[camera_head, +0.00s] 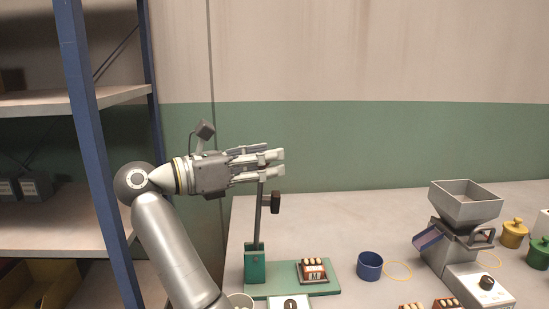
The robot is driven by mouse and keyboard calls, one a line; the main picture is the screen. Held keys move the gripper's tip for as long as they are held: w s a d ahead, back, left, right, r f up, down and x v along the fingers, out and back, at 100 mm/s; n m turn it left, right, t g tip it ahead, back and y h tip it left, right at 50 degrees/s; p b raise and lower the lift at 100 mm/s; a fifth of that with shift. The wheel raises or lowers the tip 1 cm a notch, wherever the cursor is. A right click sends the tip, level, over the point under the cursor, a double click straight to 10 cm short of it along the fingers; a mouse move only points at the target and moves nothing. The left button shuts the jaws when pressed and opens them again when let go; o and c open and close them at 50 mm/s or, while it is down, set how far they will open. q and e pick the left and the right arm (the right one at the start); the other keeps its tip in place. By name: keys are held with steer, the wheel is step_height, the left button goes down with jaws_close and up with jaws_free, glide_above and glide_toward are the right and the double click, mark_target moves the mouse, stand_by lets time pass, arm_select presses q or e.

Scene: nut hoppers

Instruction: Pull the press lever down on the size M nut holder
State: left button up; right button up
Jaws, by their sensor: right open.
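A thin dark press post (257,225) rises from the green block at the plate's left end. A black handle or knob (275,203) shows near the post's top; how it joins the lever is unclear. My right gripper (281,163) is level, pointing right, open and empty. In the picture its fingertips are just above the post's top and the black knob; contact cannot be told. My left gripper is not in view.
A blue cup (369,266) and a yellow ring (398,270) lie right of the press. A grey hopper (465,206) with a control box stands further right, near yellow and green pots. A shelf with a blue upright (92,130) stands left. The back of the table is clear.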

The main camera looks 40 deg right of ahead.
steer(key=shift+a, duration=0.1)
steer(key=shift+c, duration=0.7)
jaws_close()
